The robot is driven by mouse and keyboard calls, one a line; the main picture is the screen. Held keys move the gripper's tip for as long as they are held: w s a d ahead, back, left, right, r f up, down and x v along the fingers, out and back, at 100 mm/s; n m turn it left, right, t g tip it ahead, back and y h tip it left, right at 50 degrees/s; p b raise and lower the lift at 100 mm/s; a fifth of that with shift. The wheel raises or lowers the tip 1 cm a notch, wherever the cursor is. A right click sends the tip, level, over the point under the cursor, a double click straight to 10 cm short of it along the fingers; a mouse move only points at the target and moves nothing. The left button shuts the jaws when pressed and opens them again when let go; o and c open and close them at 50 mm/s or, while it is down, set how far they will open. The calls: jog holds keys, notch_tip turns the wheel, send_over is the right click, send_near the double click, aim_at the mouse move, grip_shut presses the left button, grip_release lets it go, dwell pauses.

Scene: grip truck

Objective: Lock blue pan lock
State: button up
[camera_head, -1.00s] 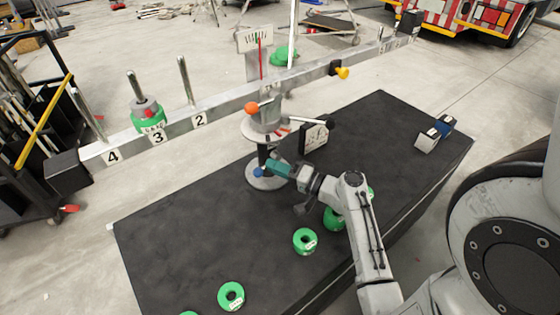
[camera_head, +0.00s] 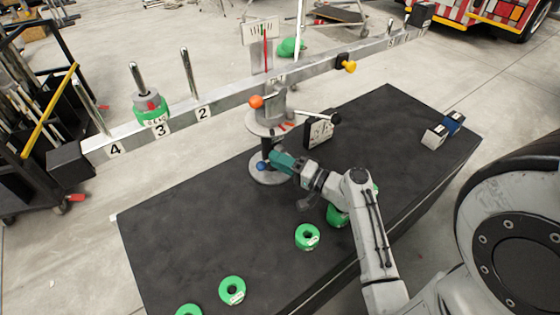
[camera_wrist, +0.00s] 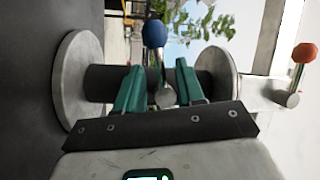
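The blue pan lock is a blue ball knob (camera_head: 262,166) on a short metal lever, low on the dark column of the stand. In the wrist view the blue knob (camera_wrist: 154,33) stands between and beyond the two green fingertips, and its metal lever end (camera_wrist: 165,95) sits between the fingers. My gripper (camera_head: 279,161) is at the stand beside the knob. In the wrist view my gripper (camera_wrist: 158,80) has its fingers apart, with gaps visible on both sides of the lever.
An orange knob (camera_head: 256,102) sits higher on the stand, near a black-ended handle (camera_head: 334,118). The balance beam (camera_head: 225,104) crosses above the black table (camera_head: 200,222). Green ring weights (camera_head: 307,236) lie in front. A dial box (camera_head: 319,131) stands right of the stand.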

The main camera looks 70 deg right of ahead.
notch_tip(320, 180, up, 3)
jog(key=shift+r+p, duration=0.1)
jog(key=shift+p, duration=0.3)
jog(key=o, duration=0.6)
jog(key=s+r, duration=0.1)
jog(key=s+a+r, duration=0.1)
jog(key=r, duration=0.1)
jog(key=shift+c, duration=0.2)
jog(key=s+r, duration=0.1)
jog(key=s+a+r+p, duration=0.1)
jog(key=r, duration=0.1)
jog(key=shift+s, duration=0.25)
jog(key=c, duration=0.6)
jog(key=shift+o, duration=0.2)
jog(key=s+a+r, duration=0.3)
jog(key=s+a, duration=0.1)
jog(key=s, duration=0.4)
jog(key=shift+r+b, duration=0.3)
jog(key=shift+r, duration=0.1)
jog(key=shift+a, duration=0.15)
